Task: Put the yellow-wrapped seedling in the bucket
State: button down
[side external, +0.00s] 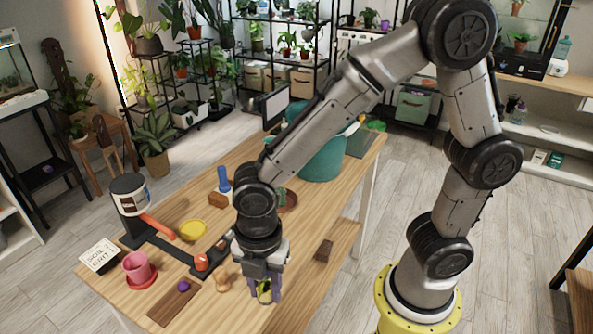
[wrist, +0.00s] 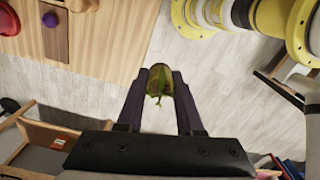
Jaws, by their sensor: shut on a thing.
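My gripper (side external: 264,290) is shut on the yellow-wrapped seedling (side external: 264,293), near the front right edge of the wooden table. In the wrist view the seedling (wrist: 158,82) sits between the two dark fingers (wrist: 160,100), its green leaves toward the camera, with floor behind it. A large teal container (side external: 322,155) stands at the far end, partly hidden by my arm. I cannot tell for certain which is the bucket.

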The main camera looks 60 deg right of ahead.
aim_at(263, 285)
notch_tip(263, 285, up, 11)
jog(key=w+d+r+m, duration=0.1)
jog(key=w+d+m, duration=0.2)
jog(key=w+d, duration=1.05)
jog(key=w+d+m, duration=0.1)
jog(key=w+d, duration=0.2)
jog(key=d, duration=0.4)
jog(key=w+d, duration=0.4)
jog(key=d, duration=0.3)
jog(key=s+d+f+m, duration=0.1)
jog(key=s+d+m, duration=0.15)
jog(key=d, duration=1.15)
jog(key=s+d+f+m, duration=0.1)
jog(key=s+d, duration=0.2)
jog(key=d, duration=1)
jog(key=f, duration=1.6)
jog(key=shift+s+d+f, duration=0.25)
jog(key=shift+f, duration=3.05)
jog(key=shift+f, duration=0.1)
